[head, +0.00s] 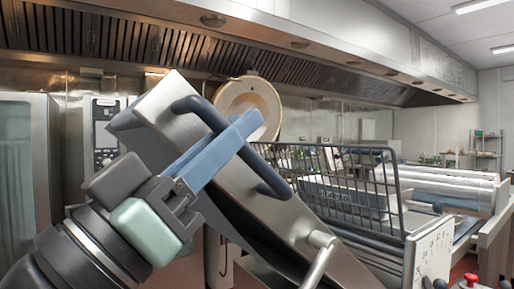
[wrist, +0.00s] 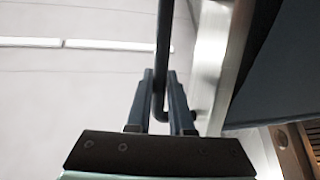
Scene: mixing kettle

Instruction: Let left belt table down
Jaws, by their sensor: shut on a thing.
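The left belt table (head: 300,225) is a steel-sided panel that stands tilted in the middle of the head view, its upper end to the left and its lower end to the right. A dark blue bar handle (head: 272,182) is fixed on its near side. My gripper (head: 248,128) is shut on this handle, with its blue fingers lying across the bar. In the wrist view the handle (wrist: 163,40) runs between the two fingers (wrist: 160,78), and the table's steel edge (wrist: 222,70) is close on the right. The table's lower end is partly hidden.
A machine with pale rollers (head: 450,187) is at the right, with a red button (head: 470,279) low down. A round kettle lid (head: 248,104) stands behind. A ventilation hood (head: 250,50) runs overhead.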

